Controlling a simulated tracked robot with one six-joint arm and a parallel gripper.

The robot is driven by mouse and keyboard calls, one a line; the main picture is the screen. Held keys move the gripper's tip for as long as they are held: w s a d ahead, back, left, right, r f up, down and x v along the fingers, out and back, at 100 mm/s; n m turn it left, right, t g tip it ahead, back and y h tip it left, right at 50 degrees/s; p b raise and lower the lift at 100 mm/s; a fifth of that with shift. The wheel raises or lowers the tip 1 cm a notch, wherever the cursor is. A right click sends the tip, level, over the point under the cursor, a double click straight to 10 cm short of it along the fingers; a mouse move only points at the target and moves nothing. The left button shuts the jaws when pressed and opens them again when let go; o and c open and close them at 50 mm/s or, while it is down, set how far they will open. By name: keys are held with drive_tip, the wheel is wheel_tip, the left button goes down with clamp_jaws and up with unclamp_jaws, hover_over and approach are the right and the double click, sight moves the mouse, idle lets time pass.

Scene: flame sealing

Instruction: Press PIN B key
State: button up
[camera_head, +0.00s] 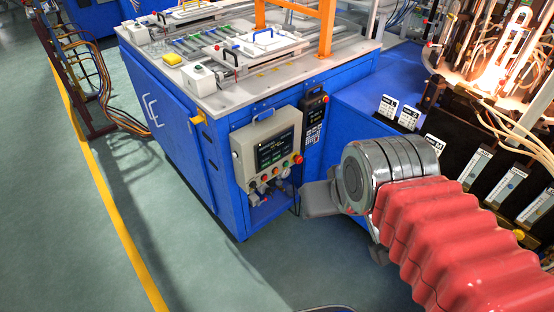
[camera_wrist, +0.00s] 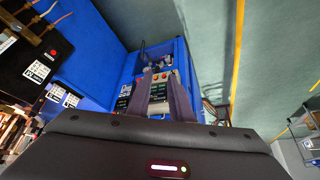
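A grey control box (camera_head: 268,143) with a dark screen and a row of coloured buttons (camera_head: 277,176) hangs on the front of the blue cabinet. A black keypad unit (camera_head: 313,118) with a red button and white keys is mounted to its right. No lettering is legible, so I cannot tell which key is PIN B. My gripper (camera_head: 312,198) is below and right of the box, apart from it as far as I can see. In the wrist view, my gripper (camera_wrist: 162,76) has its two fingers spread with nothing between them.
The blue cabinet (camera_head: 180,125) carries a worktop with trays. White label plates (camera_head: 387,107) stand on a blue ledge to the right, near a glowing flame station (camera_head: 495,75). A yellow floor line (camera_head: 110,195) runs along open green floor at left.

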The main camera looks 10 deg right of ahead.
clamp_jaws()
idle(1.4)
